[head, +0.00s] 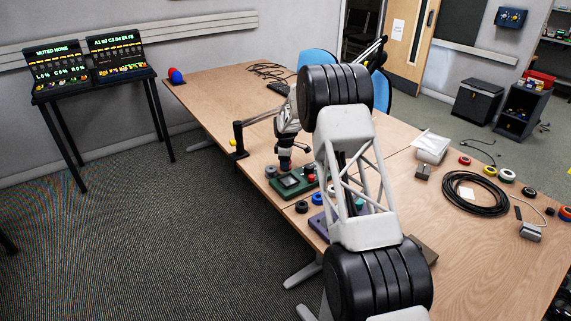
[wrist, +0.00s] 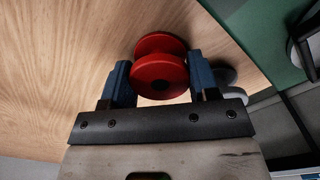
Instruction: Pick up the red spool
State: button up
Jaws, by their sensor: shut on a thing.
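In the wrist view the red spool (wrist: 160,68) sits between the two blue fingers of my gripper (wrist: 158,76), which is shut on it. One finger is on each side of the spool. Bare wood tabletop shows behind it. In the head view my gripper (head: 285,163) is low over the near part of the table, by the green tray (head: 291,192). I cannot clearly make out the held spool in the head view.
Blue spools (head: 317,198) and dark spools stand near the green tray. A purple tray (head: 319,224) is partly hidden by my arm. A black cable coil (head: 475,194) and more coloured spools lie on the right. The table's left part is mostly clear.

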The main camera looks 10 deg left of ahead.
jog(key=shift+r, duration=4.95)
jog(key=shift+s, duration=0.1)
jog(key=s+d, duration=0.3)
jog(key=s, duration=1)
jog(key=shift+s+d+r, duration=0.25)
jog(key=shift+d+r, duration=0.05)
jog(key=shift+d, duration=0.1)
jog(key=shift+f, duration=0.25)
jog(key=shift+f, duration=1.25)
jog(key=shift+f, duration=1.7)
